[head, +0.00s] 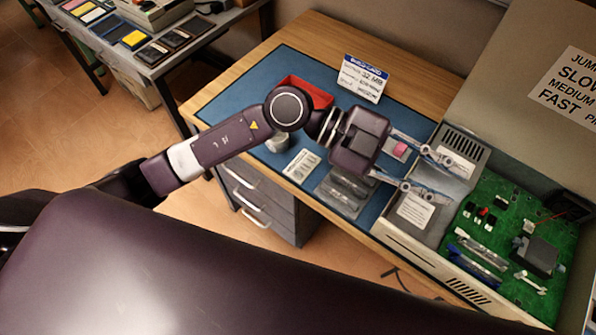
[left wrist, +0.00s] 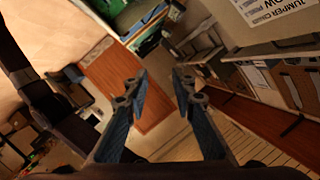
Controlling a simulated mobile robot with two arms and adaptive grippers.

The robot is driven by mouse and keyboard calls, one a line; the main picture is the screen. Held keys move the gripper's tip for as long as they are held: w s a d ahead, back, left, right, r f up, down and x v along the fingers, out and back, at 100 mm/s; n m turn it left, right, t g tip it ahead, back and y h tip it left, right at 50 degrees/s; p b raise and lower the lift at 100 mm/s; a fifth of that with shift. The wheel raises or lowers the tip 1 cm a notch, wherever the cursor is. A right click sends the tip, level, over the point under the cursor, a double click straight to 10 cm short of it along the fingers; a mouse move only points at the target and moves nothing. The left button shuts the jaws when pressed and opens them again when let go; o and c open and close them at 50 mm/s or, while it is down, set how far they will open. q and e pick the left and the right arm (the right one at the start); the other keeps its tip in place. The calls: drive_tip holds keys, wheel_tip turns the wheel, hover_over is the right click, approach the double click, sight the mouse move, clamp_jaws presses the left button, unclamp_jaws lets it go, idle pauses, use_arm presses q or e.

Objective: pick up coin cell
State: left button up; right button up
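I cannot make out a coin cell for certain in either view; it may be too small or hidden. A green circuit board (head: 500,235) lies in the open computer case (head: 405,255) at the right, with small dark and red parts on it. My left gripper (head: 442,178) is above the left part of the case in the head view, its two fingers apart and pointing right. Its open fingers also show in the left wrist view (left wrist: 162,78), with nothing between them. My right gripper is not in view.
The blue mat (head: 235,95) on the wooden desk holds a red tray (head: 318,93), a sign card (head: 362,78) and a small grey round container (head: 277,143). A tall panel (head: 525,75) stands behind the case. Another table (head: 165,58) with items is at upper left.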

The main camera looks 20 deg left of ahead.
use_arm(q)
drive_tip(key=w+a+f+y, duration=0.2)
drive_tip(key=a+f+y, duration=0.45)
drive_tip(key=f, duration=0.35)
drive_tip(key=n+t+y, duration=0.1)
drive_tip(key=n+y, duration=0.3)
drive_tip(key=y, duration=0.5)
hover_over(297, 170)
wheel_tip(297, 170, down, 6)
drive_tip(key=shift+w+a+f, duration=0.1)
drive_tip(key=shift+a+n, duration=0.3)
drive_tip(key=shift+f+p, duration=0.3)
drive_tip(key=shift+f, duration=0.65)
drive_tip(key=f, duration=0.1)
drive_tip(key=f+p, duration=0.1)
drive_tip(key=f, duration=0.1)
drive_tip(key=f+p, duration=0.1)
drive_tip(key=f, duration=0.1)
drive_tip(key=shift+d+f, duration=0.15)
drive_tip(key=shift+d, duration=0.2)
drive_tip(key=shift+f, duration=0.2)
clamp_jaws()
